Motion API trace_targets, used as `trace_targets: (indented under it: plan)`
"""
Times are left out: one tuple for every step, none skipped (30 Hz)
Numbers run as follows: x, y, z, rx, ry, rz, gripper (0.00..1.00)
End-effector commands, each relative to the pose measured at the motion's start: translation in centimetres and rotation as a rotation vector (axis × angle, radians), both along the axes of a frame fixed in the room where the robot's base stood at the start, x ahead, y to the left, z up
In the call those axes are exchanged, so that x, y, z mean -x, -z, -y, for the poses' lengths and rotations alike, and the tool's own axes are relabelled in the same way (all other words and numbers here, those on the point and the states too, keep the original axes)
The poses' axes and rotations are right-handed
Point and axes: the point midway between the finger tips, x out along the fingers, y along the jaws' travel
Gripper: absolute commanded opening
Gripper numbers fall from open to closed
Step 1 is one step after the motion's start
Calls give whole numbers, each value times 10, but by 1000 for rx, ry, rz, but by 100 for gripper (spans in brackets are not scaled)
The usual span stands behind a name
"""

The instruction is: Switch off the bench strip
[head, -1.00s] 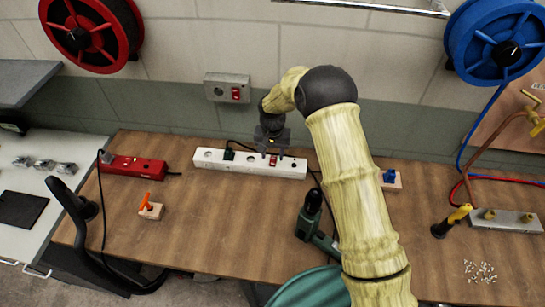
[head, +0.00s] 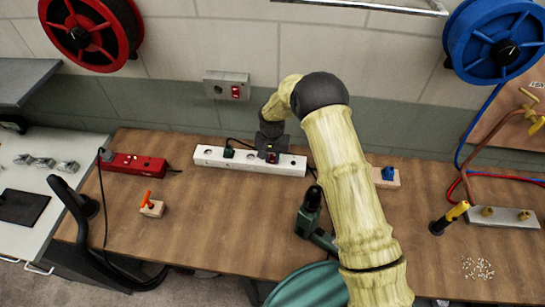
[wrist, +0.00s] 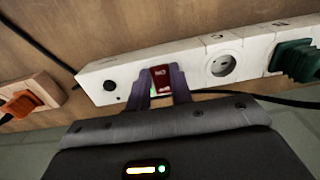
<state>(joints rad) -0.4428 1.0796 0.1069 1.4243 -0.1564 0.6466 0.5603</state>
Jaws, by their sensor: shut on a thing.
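The white bench strip (head: 225,160) lies along the back of the wooden bench, with a green plug (head: 228,153) in one socket. Its red switch (head: 273,158) is near the right end, and also shows in the wrist view (wrist: 161,72) with a small green glow beside it. My gripper (head: 270,152) is down at the strip. In the wrist view my two fingers (wrist: 163,82) stand close on either side of the red switch, shut on it. The switch's exact tilt is hard to tell. A small black round part (wrist: 110,86) sits at the strip's end.
A red strip (head: 133,165) lies to the left. A wall box with a red switch (head: 227,87) is above the bench. A green drill-like tool (head: 310,215) lies in front of the strip. A wooden block with a blue part (head: 386,176) stands to its right.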

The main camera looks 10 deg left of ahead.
Motion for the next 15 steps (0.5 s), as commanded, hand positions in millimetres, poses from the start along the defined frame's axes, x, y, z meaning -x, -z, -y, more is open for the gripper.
trace_targets:
  plan:
    - [1,0,0,1,-1,-8,0]
    - [0,0,0,2,0,-14,0]
    - [0,1,0,3,0,-24,0]
    - [0,1,0,4,1,-32,0]
    - [-1,1,0,5,2,-43,0]
    - [-1,1,0,5,2,-59,0]
    - [-2,1,-1,6,1,-71,0]
    - [-2,1,0,8,1,-86,0]
    - [-3,1,0,8,3,-104,0]
    - [-4,1,0,8,4,-120,0]
    - [-4,1,1,8,4,-133,0]
    - [-5,1,1,9,3,-152,0]
    - [-5,1,0,10,3,-166,0]
    - [-5,1,0,10,3,-180,0]
    - [-6,1,0,12,3,-198,0]
